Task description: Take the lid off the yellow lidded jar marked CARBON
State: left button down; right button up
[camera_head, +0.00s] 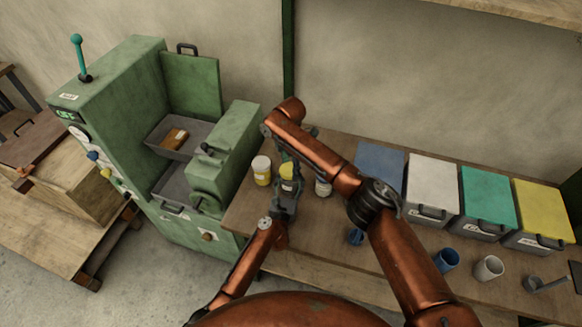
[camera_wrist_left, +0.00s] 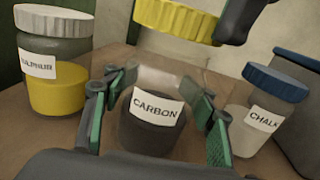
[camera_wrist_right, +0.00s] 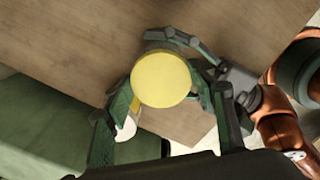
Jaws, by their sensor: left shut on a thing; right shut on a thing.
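The CARBON jar (camera_wrist_left: 150,128) is a clear jar with dark contents and a white label, standing upright on the bench in the left wrist view. My left gripper (camera_wrist_left: 150,84) is shut around its body, one finger on each side. The yellow lid (camera_wrist_left: 176,18) is above the jar, apart from it, with a clear gap and the jar's mouth below. My right gripper (camera_wrist_right: 162,85) is shut on this lid, which shows as a yellow disc (camera_wrist_right: 161,79) in the right wrist view. In the head view the arms partly hide both.
The SULPHUR jar (camera_wrist_left: 55,65) with a white lid stands left of the CARBON jar, and the CHALK jar (camera_wrist_left: 262,112) with a blue-grey lid stands right. A green machine (camera_head: 122,110) is at left. Lidded bins (camera_head: 432,183) and cups (camera_head: 488,268) stand along the bench at right.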

aim_at(290, 169)
jog(key=shift+r, duration=0.1)
jog(key=shift+r, duration=1.9)
pick_arm(q)
jog(key=c, duration=0.7)
grip_release()
jog(key=shift+c, duration=0.2)
jog(key=shift+s, duration=0.15)
